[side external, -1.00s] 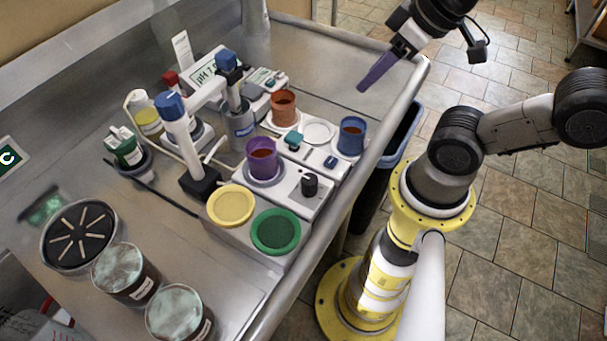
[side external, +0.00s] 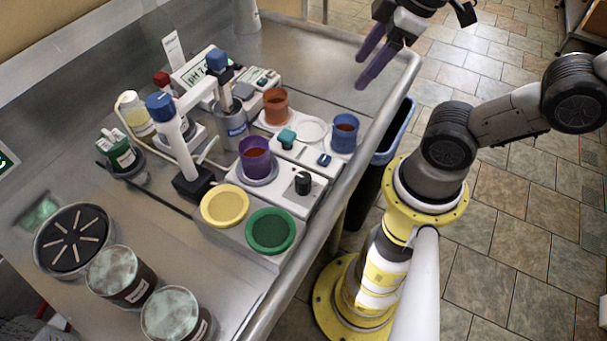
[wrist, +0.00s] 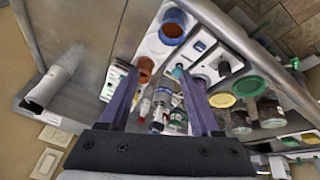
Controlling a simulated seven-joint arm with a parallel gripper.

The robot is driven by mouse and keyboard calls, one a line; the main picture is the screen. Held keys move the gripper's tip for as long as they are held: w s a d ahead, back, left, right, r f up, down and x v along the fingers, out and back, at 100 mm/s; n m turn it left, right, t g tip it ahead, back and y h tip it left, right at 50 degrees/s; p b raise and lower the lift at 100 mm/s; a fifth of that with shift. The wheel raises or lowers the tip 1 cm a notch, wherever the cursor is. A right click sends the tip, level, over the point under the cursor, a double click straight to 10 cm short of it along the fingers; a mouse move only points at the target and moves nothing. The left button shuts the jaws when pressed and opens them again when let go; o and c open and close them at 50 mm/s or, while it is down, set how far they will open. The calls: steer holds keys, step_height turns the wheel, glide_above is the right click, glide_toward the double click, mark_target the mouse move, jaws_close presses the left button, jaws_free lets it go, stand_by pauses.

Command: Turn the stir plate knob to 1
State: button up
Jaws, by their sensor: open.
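The white stir plate (side external: 290,198) sits near the table's right edge and carries a black knob (side external: 303,183) and a purple beaker (side external: 255,162). The black knob also shows in the wrist view (wrist: 224,68), right of the fingers; its dial marks are too small to read. My gripper (side external: 360,72) is open and empty, with two long purple fingers apart. It hangs above the far right part of the table, well away from the knob. In the wrist view my gripper (wrist: 158,78) points toward the equipment.
Behind the plate stand an orange beaker (side external: 276,104), a blue beaker (side external: 344,137), a teal knob (side external: 287,138) and a blue switch-like part (side external: 324,160). Yellow (side external: 225,206) and green (side external: 270,231) discs lie in front. Tall blue-capped probes (side external: 162,106) stand left. The far table is clear.

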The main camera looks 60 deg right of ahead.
steer(key=w+a+r+n+g, duration=0.2)
steer(key=w+a+n+g, duration=0.1)
steer(key=a+n, duration=0.65)
steer(key=n+g, duration=0.2)
steer(key=n, duration=0.3)
glide_above(303, 177)
step_height(303, 177, down, 3)
step_height(303, 177, down, 13)
steer(key=shift+d+f, duration=0.1)
jaws_close()
